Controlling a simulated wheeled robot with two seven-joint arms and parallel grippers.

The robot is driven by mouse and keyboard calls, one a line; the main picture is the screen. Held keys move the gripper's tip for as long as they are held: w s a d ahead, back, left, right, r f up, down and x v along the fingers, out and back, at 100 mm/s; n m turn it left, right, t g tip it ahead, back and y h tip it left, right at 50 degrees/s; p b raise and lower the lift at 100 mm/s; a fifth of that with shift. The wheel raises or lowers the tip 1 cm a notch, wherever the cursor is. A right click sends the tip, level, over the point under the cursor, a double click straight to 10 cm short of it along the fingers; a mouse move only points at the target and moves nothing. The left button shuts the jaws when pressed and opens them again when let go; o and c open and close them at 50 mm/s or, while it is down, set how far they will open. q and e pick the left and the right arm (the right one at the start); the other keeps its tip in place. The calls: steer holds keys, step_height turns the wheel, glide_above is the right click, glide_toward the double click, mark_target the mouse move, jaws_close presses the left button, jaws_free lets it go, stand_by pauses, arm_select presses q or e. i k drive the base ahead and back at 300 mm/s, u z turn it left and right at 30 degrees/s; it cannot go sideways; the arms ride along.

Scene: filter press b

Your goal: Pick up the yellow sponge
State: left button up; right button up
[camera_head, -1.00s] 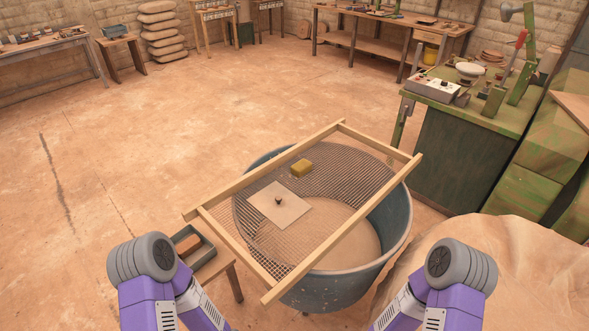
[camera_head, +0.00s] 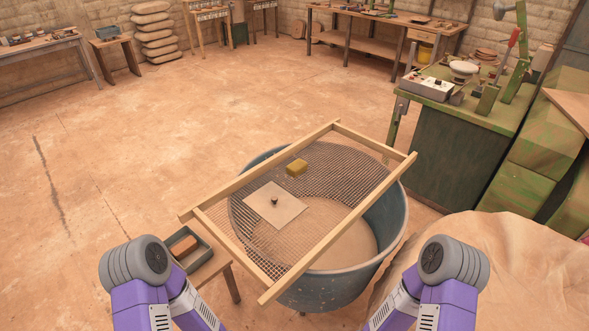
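The yellow sponge (camera_head: 297,167) lies on the wire mesh of a wooden-framed screen (camera_head: 228,182), near its far side. The screen rests across the top of a blue-grey tub (camera_head: 393,218). A pale square board (camera_head: 275,206) with a small dark knob lies on the mesh nearer to me, apart from the sponge. My two purple and grey arms show at the bottom left and bottom right, short of the tub. Neither gripper is in the picture.
A small wooden stool (camera_head: 213,267) with a dark tray (camera_head: 203,250) holding a reddish-brown block stands left of the tub. A green bench (camera_head: 450,150) stands to the right. A cloth-like tan heap (camera_head: 520,265) fills the lower right. Open floor lies to the left.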

mark_target(297, 167)
steer(key=u, duration=2.15)
steer(key=i, duration=4.25)
steer(key=z, duration=3.1)
steer(key=i, duration=3.25)
steer(key=z, duration=0.1)
